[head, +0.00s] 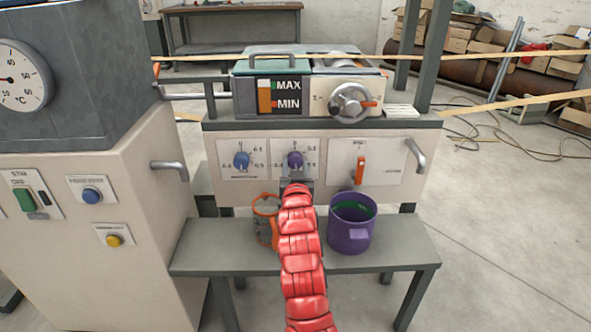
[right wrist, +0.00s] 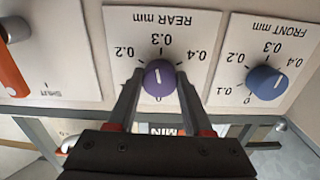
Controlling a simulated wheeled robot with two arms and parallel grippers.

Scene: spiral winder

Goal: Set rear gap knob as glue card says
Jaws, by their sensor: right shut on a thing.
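The rear gap knob (right wrist: 158,78) is purple and sits on a white plate marked REAR mm in the right wrist view, with 0.2, 0.3 and 0.4 legible around it. In the head view the knob (head: 295,159) is on the middle plate of the machine's front panel. My right gripper (head: 295,181) is shut on it, one finger on each side. No readable glue card shows. My left gripper is out of view.
A blue FRONT mm knob (head: 241,160) is left of the rear knob, and an orange lever (head: 361,169) is right of it. A purple mug (head: 351,222) and an orange holder (head: 266,219) stand on the grey bench (head: 400,255) below, close to my arm.

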